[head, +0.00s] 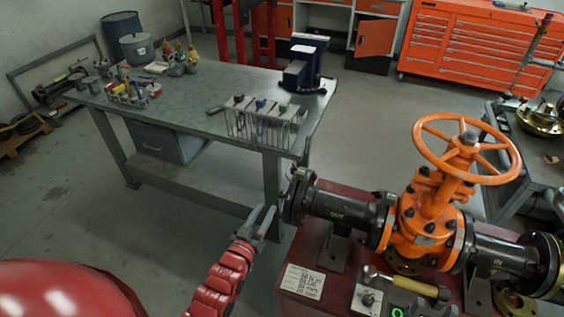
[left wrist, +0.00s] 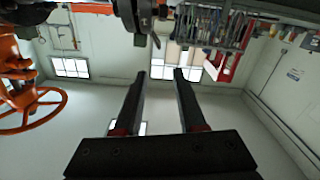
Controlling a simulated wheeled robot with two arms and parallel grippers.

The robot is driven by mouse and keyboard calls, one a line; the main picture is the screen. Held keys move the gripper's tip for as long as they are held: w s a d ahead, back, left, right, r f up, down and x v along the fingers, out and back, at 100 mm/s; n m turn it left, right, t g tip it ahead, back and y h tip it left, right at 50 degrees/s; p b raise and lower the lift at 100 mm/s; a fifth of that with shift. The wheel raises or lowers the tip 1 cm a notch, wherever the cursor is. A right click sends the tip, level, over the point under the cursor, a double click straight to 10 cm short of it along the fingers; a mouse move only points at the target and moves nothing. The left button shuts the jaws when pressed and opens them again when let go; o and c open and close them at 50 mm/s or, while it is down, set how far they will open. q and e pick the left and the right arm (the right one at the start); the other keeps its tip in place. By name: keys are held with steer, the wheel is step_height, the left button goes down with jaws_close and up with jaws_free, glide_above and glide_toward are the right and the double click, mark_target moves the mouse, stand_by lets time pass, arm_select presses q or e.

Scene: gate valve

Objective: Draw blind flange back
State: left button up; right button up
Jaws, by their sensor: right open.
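The dark blind flange (head: 291,196) is at the left end of the black pipe marked OUT (head: 340,208), against the pipe's end flange; I see no clear gap between them. My left gripper (head: 266,221) is open and empty, just left of and a little below the blind flange, apart from it. In the left wrist view the gripper's two fingers (left wrist: 160,76) stand apart with nothing between them. A dark round flange edge (left wrist: 140,22) shows beyond the fingertips at the top of that view. My right gripper is in neither view.
The orange gate valve (head: 424,227) with its handwheel (head: 466,148) stands right of the pipe on a red stand (head: 300,257). A hammer (head: 405,283) lies at its front. A workbench (head: 190,105) with a tool rack (head: 262,122) is behind. Floor left of the stand is clear.

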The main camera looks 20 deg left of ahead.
mark_target(286, 173)
arm_select(q)
steer(key=shift+w+d+r+b, duration=0.15)
steer(key=shift+w+b, duration=0.75)
steer(key=shift+w, duration=1.9)
steer(key=shift+w+d+f+b, duration=0.15)
steer(key=shift+w+b, duration=0.8)
steer(key=shift+w, duration=1.8)
steer(key=shift+w+d+r+b, duration=0.15)
steer(key=shift+w+b, duration=0.75)
steer(key=shift+w, duration=1.9)
steer(key=shift+c, duration=0.2)
jaws_close()
steer(key=shift+f, duration=0.3)
